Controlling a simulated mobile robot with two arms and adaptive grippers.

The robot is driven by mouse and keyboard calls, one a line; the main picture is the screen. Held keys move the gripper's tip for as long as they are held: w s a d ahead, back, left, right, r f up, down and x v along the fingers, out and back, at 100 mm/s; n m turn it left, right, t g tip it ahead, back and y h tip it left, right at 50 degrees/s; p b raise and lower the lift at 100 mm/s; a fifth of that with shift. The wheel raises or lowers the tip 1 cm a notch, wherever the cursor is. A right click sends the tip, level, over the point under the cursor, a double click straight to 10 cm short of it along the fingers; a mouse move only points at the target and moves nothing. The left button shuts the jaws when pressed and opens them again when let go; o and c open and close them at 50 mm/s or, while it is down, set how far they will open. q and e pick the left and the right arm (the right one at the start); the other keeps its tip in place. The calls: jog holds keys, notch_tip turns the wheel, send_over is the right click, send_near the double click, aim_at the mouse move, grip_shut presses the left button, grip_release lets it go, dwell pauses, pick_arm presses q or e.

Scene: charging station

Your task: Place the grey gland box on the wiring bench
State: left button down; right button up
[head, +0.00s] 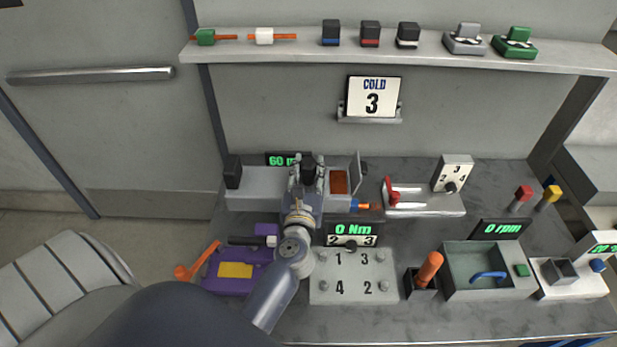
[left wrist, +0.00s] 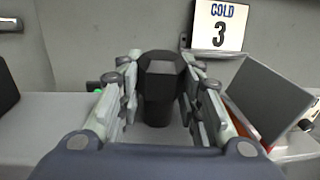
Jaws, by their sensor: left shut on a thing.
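My left gripper (head: 307,168) is over the light-grey fixture at the back of the dark grey bench (head: 420,225). It is shut on a black faceted block or knob (left wrist: 160,85), seen upright between the fingers in the left wrist view. The block's lower end is partly hidden by the gripper. My right gripper is not in view. Which surface is the wiring bench is not labelled.
A "COLD 3" sign (head: 372,97) hangs above the bench. A raised grey flap (left wrist: 268,98) stands close right of my left gripper. A numbered plate (head: 353,290), a purple case (head: 235,282) and a grey tray (head: 487,292) crowd the front. Bare bench shows at the back right.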

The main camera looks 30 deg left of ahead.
aim_at(308, 162)
pick_arm(q)
jog(key=shift+r+p, duration=0.65)
jog(key=shift+r, duration=1.4)
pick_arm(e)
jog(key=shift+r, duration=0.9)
